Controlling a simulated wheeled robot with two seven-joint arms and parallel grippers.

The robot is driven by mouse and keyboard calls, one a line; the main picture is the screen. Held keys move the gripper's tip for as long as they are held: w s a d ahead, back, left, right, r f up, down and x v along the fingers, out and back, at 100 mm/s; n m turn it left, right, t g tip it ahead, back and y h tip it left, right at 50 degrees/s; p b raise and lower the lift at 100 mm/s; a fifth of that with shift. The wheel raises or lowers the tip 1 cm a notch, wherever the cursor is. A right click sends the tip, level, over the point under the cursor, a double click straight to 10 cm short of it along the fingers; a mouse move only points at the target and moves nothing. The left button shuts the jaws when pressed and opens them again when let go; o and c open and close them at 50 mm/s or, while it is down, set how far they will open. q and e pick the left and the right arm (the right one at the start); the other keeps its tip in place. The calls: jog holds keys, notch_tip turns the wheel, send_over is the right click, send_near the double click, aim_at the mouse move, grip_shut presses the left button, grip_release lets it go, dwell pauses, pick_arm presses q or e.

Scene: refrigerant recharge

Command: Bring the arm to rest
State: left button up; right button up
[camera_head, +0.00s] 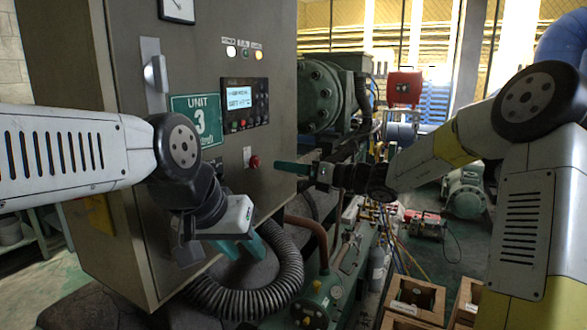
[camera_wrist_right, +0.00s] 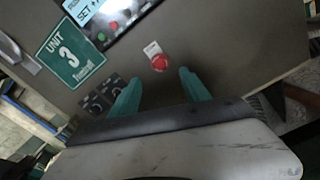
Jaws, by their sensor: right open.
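My right gripper (camera_head: 280,168) points left at the grey control cabinet (camera_head: 215,75), close to a red button (camera_head: 254,161) on its face. In the right wrist view its two teal fingers (camera_wrist_right: 160,76) are apart with nothing between them. The red button (camera_wrist_right: 159,63) appears just beyond the fingertips, and I cannot tell the exact gap. My left gripper (camera_head: 238,248) hangs low in front of the cabinet's lower part, teal fingers pointing down. Nothing shows held in it, and its finger gap is unclear.
The cabinet carries a lit display panel (camera_head: 245,100) and a green "UNIT 3" sign (camera_head: 195,115). A corrugated black hose (camera_head: 285,285) curves below my left gripper. Green machinery (camera_head: 325,95) stands behind my right gripper. Wooden crates (camera_head: 415,300) sit at the lower right.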

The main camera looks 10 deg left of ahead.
jog(key=s+d+f+n+g+h, duration=0.2)
jog(key=s+d+n+h, duration=0.15)
jog(key=s+n, duration=0.5)
jog(key=s+d+f+n+g+h, duration=0.2)
jog(key=s+n+h, duration=0.2)
jog(key=s+n, duration=0.4)
jog(key=s+d+n+t+h, duration=0.2)
jog(key=s+d+n, duration=0.3)
jog(key=d, duration=0.4)
jog(key=s+d+n+t+h, duration=0.2)
jog(key=s+d+n+h, duration=0.3)
jog(key=s+d, duration=0.3)
jog(key=shift+s+d+f+n, duration=0.15)
jog(key=shift+d+f+n, duration=0.25)
jog(key=shift+d, duration=0.35)
